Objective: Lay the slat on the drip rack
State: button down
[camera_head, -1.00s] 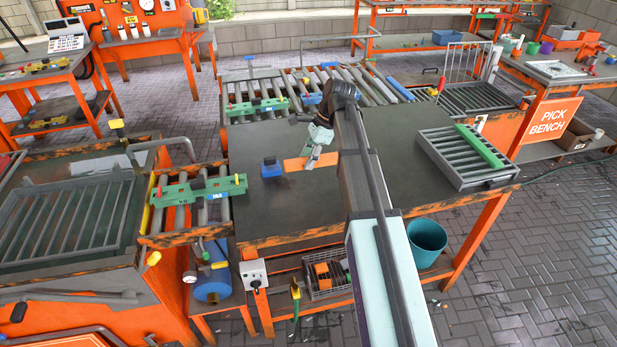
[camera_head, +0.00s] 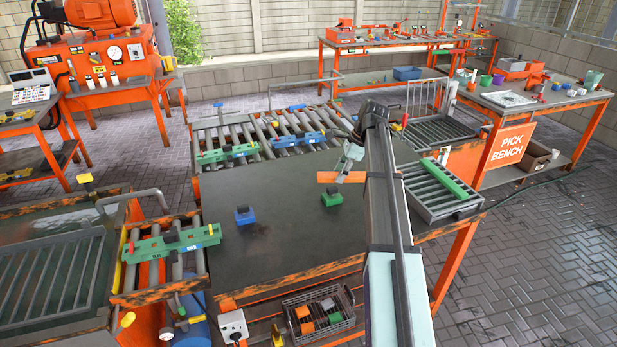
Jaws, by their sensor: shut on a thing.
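An orange slat (camera_head: 327,177) is held level in my gripper (camera_head: 344,172), whose jaws are shut on it over the dark bench top. The drip rack appears to be the grey tray with parallel bars (camera_head: 418,190) at the bench's right end. A green slat (camera_head: 451,181) lies on that rack. The orange slat is left of the rack and apart from it in the picture. My arm hides the slat's right side and part of the rack's left edge.
A blue block (camera_head: 245,216) and a green block (camera_head: 332,199), both with dark tops, stand on the bench (camera_head: 290,240). A roller conveyor (camera_head: 290,128) runs behind it. A wire basket of blocks (camera_head: 320,312) is below. The bench's middle is otherwise clear.

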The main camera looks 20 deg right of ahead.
jog(key=w+d+f+m+t+h+p, duration=0.15)
jog(key=d+m, duration=0.25)
jog(key=d, duration=1.1)
jog(key=w+d+f+m+t+h+p, duration=0.1)
jog(key=w+d+f+m+p, duration=0.3)
jog(key=d, duration=1.2)
jog(key=r+m+h+b, duration=0.1)
jog(key=m+h+b, duration=0.1)
jog(key=m, duration=0.3)
send_over(410, 175)
jog(key=s, duration=0.1)
jog(key=shift+s+r+m+t, duration=0.15)
jog(key=shift+s+m+t, duration=0.1)
jog(key=shift+m, duration=0.35)
jog(key=shift+f+b, duration=1.1)
jog(key=shift+f, duration=3.2)
jog(key=shift+f, duration=0.7)
jog(key=c, duration=0.6)
grip_release()
